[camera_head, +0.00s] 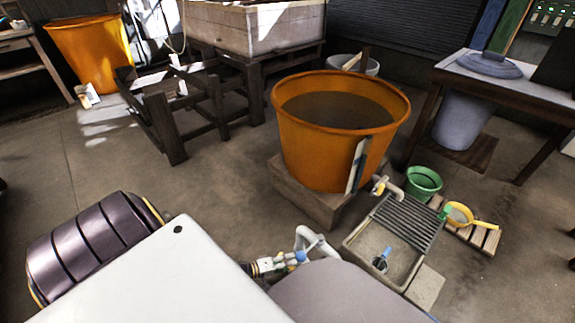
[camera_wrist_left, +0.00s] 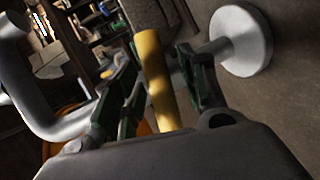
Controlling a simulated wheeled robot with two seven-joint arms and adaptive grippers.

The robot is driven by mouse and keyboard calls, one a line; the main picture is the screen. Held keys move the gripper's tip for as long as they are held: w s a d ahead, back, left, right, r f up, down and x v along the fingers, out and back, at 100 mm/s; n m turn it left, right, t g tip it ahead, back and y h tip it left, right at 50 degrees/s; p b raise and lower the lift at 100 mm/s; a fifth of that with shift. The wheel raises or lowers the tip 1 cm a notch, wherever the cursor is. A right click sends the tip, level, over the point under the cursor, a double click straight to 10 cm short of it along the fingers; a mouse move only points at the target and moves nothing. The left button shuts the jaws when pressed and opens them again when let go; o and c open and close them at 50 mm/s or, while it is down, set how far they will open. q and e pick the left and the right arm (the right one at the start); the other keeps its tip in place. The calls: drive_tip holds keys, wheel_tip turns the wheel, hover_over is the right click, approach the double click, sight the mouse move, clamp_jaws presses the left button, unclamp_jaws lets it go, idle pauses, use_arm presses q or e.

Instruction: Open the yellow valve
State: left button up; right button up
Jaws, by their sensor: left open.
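In the left wrist view, a yellow bar-shaped valve handle (camera_wrist_left: 156,80) stands between the two dark fingers of my left gripper (camera_wrist_left: 160,88). The fingers are apart, one on each side of the handle; I cannot tell if either touches it. A curved grey pipe (camera_wrist_left: 45,110) is at left and a pale round flange (camera_wrist_left: 245,40) at upper right. In the head view, my left gripper (camera_head: 284,262) is small, at lower centre beside a white bent pipe (camera_head: 312,238); the yellow handle cannot be made out there. My right gripper is not in view.
A large orange tub (camera_head: 320,145) stands on a block at centre. A tap with a yellow part (camera_head: 379,185) is at its base, near a grated sink (camera_head: 352,245). A green bucket (camera_head: 424,181) is beyond.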

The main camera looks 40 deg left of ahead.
use_arm(q)
clamp_jaws()
